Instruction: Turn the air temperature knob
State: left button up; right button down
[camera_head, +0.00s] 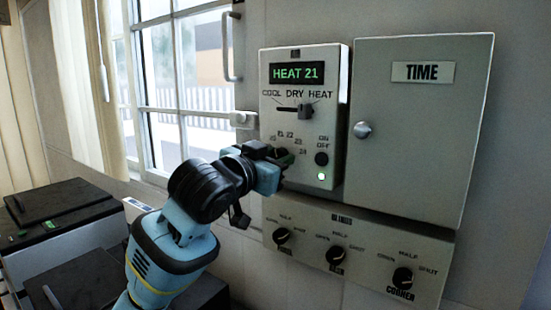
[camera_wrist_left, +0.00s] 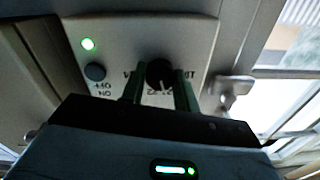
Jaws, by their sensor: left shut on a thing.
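The air control panel (camera_head: 334,105) is a pale box on the wall, and its display (camera_head: 297,73) reads "HEAT 21" in green. The round dark air temperature knob (camera_wrist_left: 159,72) shows in the left wrist view, with numbers beside it. In the head view the knob is mostly hidden behind my left gripper (camera_head: 281,156). My left gripper also shows in the left wrist view (camera_wrist_left: 158,86), its two fingers on either side of the knob and shut on it. My right gripper is in neither view.
A mode slider (camera_head: 305,111) sits above, near "HEAT". The on/off button (camera_head: 321,158) and a lit green lamp (camera_head: 321,176) are close right of my gripper. A cabinet marked "TIME" (camera_head: 415,150) stands at right; a panel with three dials (camera_head: 355,265) is below.

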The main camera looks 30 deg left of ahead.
pick_arm(q)
jog(key=shift+m, duration=2.9)
jog(key=o, duration=1)
jog(key=shift+c, duration=0.2)
jog(key=shift+s, duration=0.1)
jog(key=s, duration=0.7)
jog(key=shift+s+a, duration=0.3)
jog(key=shift+a, duration=0.15)
jog(key=shift+f, duration=0.15)
